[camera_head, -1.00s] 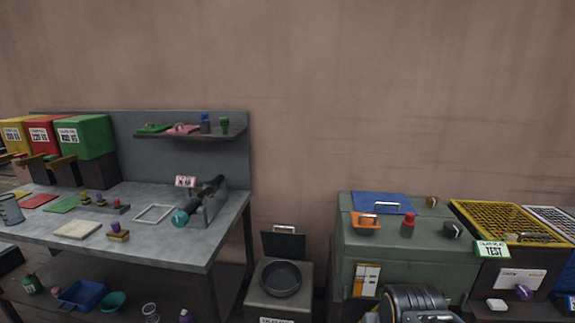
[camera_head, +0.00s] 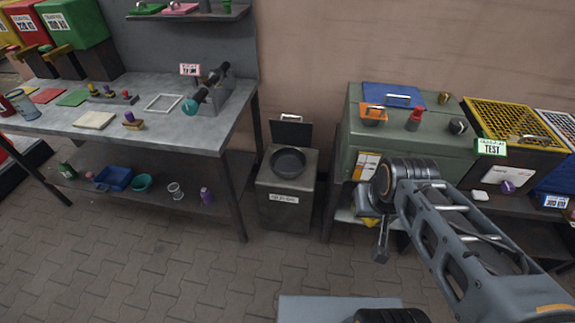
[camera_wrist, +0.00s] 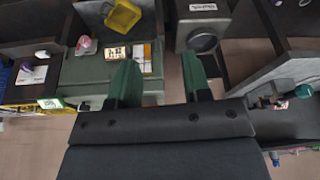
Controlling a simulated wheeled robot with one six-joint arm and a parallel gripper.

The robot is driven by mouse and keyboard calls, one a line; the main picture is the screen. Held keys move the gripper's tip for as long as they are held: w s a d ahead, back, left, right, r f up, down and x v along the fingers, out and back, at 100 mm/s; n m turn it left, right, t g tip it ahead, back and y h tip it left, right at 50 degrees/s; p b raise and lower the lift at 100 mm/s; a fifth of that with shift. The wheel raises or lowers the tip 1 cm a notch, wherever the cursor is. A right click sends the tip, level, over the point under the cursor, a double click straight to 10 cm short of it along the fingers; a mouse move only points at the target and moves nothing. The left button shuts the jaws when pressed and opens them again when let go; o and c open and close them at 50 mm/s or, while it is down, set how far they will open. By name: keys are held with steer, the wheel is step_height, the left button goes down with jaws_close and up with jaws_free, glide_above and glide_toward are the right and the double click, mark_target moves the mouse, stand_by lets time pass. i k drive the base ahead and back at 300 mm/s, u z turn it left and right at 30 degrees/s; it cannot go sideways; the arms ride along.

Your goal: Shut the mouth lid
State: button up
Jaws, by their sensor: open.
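The mouth lid (camera_head: 291,132) is a dark flat plate with a light handle on top. It stands raised upright behind the round black mouth (camera_head: 288,162) of a low grey-green box (camera_head: 287,203) with a white label. The box and its round mouth also show in the wrist view (camera_wrist: 201,40), right of centre. My gripper (camera_head: 382,243) hangs to the right of the box, in front of the green cabinet, clear of the lid. In the wrist view its two green fingers (camera_wrist: 158,75) are apart with nothing between them.
A grey workbench (camera_head: 150,132) with a lower shelf stands left of the box. The green cabinet (camera_head: 392,125), with a blue lid, an orange tray and a red-topped item on it, stands close on the right. The paved floor (camera_head: 190,260) in front is clear.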

mark_target(283, 132)
steer(key=u, duration=0.65)
steer(key=i, duration=1.45)
steer(key=z, duration=0.55)
